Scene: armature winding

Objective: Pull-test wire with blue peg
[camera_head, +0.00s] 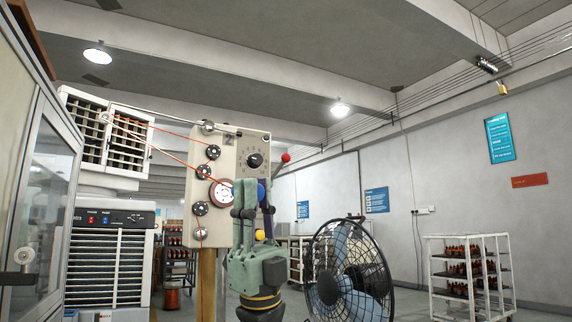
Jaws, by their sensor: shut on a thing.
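My green gripper (254,200) is upright in front of the beige winding panel (225,150), its fingers pointing up. It is shut on the blue peg (261,191), whose rounded end shows at the fingertips; the fingers hide the rest. An orange-red wire (165,133) runs from the white unit at upper left to the panel's pulleys. Another stretch slopes down to the reddish-brown disc (221,193), just left of my gripper. I cannot tell whether the wire touches the peg.
The panel carries a black dial (255,160), a red-knobbed lever (286,158) and a yellow ball (260,235). A black fan (345,275) stands close on the right. A cabinet (45,200) and a grey cooler unit (108,265) are at left. A white rack (470,270) stands farther right.

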